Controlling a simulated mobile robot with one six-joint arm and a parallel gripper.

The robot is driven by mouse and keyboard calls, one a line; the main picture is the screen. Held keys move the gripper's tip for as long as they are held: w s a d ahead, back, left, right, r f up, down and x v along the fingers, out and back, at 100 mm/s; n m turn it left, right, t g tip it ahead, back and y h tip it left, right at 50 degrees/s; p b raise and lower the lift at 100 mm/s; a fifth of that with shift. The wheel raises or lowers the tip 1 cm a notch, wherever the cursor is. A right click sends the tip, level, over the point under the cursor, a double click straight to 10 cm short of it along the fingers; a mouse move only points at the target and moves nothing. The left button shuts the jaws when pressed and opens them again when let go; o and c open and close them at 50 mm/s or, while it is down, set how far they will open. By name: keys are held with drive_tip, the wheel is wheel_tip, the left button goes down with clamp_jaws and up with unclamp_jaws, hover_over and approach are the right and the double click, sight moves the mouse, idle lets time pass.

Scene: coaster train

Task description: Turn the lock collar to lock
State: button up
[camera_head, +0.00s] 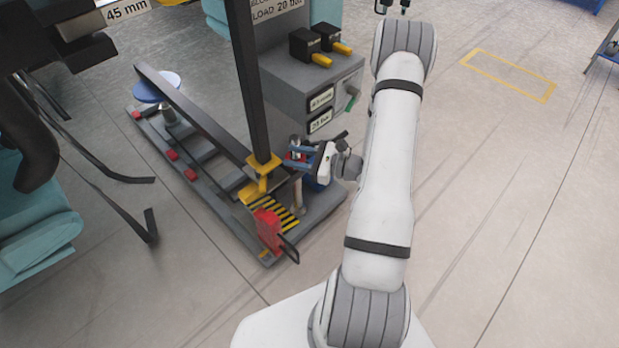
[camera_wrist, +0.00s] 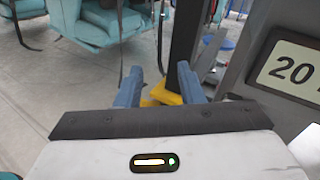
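My gripper (camera_head: 288,156) is beside the dark upright post (camera_head: 247,80), to its right. In the wrist view its two blue fingers (camera_wrist: 160,70) stand apart with nothing clearly held between them. A yellow part (camera_wrist: 163,95) shows beyond and between the fingers. In the head view a yellow collar-like piece (camera_head: 262,170) sits around the foot of the post, just left of my gripper. I cannot tell for sure that it is the lock collar, or whether it is turned. A small metal and red part behind my gripper is partly hidden.
A red lever block (camera_head: 268,229) stands at the platform's front.

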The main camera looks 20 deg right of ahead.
drive_tip(key=d+f+m+t+h+b, duration=0.25)
drive_tip(key=d+f+m, duration=0.2)
drive_tip(key=f, duration=0.35)
drive_tip(key=d+f+m+t+h+b, duration=0.1)
drive_tip(key=d+f+m+t+h, duration=0.3)
drive_tip(key=f, duration=0.3)
drive_tip(key=shift+n+g, duration=0.45)
drive_tip(key=shift+g, duration=0.1)
drive_tip(key=x, duration=0.2)
drive_tip(key=b+x, duration=0.1)
drive_tip(key=x, duration=0.1)
drive_tip(key=b+x, duration=0.1)
drive_tip(key=x, duration=0.1)
drive_tip(key=shift+w+d+f, duration=0.1)
drive_tip(key=shift+w+f, duration=0.05)
drive_tip(key=shift+w, duration=0.3)
clamp_jaws()
drive_tip(key=shift+w, duration=0.1)
